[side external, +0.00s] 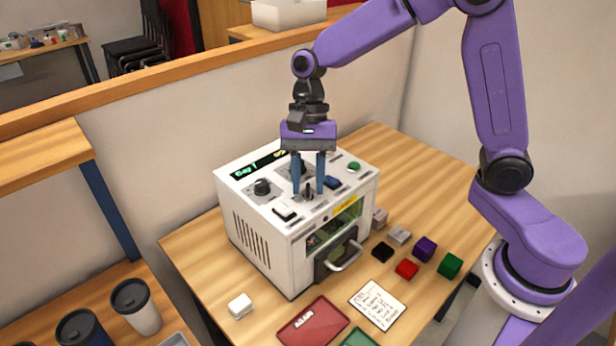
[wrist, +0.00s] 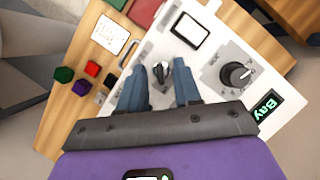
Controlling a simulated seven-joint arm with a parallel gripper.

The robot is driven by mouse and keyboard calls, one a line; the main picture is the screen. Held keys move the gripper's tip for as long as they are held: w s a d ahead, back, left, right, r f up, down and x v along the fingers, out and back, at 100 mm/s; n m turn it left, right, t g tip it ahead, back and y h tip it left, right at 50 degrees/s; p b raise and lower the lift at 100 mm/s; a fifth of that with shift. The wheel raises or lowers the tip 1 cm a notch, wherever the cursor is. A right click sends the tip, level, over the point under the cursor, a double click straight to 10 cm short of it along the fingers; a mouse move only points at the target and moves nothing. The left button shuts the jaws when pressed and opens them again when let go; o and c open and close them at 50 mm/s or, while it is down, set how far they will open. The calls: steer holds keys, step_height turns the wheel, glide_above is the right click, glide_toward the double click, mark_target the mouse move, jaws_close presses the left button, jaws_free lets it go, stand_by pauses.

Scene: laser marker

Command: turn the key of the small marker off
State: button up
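The small marker (side external: 262,232) is a white box-shaped machine on the wooden table, with controls on its top and a lit green display (side external: 258,166). The key (side external: 308,193) stands on its top panel, towards the front; it also shows in the wrist view (wrist: 160,70). My gripper (side external: 308,188) points straight down over the top panel. Its two blue-grey fingers are apart, one on each side of the key. In the wrist view the fingers (wrist: 160,68) show a gap with the key between the tips. I cannot tell whether either finger touches it.
A black knob (side external: 262,187), a white rocker switch (side external: 285,213) and a green button (side external: 354,167) sit near the key. The front door has a handle (side external: 345,257). Small coloured cubes (side external: 407,269), a note card (side external: 377,304) and a red tray (side external: 312,322) lie in front.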

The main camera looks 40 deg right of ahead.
jaws_close()
steer(key=shift+n, duration=0.4)
steer(key=n, duration=0.1)
steer(key=n+h, duration=0.1)
steer(key=n, duration=0.1)
steer(key=shift+w+a+n+g, duration=0.1)
steer(key=shift+a+n+g, duration=0.05)
steer(key=shift+n+g, duration=0.2)
steer(key=n+h, duration=0.1)
steer(key=n, duration=0.1)
steer(key=n+h, duration=0.1)
steer(key=n, duration=0.1)
steer(key=shift+a+n+g, duration=0.1)
steer(key=shift+n+g, duration=0.15)
steer(key=n+h, duration=0.1)
steer(key=n, duration=0.3)
steer(key=shift+a+n+h, duration=0.1)
steer(key=shift+n+h, duration=0.2)
steer(key=shift+h, duration=0.1)
steer(key=shift+a+r+n+t+h, duration=0.1)
steer(key=shift+n+t+h, duration=0.25)
steer(key=shift+n, duration=0.75)
steer(key=shift+n+t+h, duration=0.25)
steer(key=shift+n+h, duration=0.2)
steer(key=shift+n, duration=0.65)
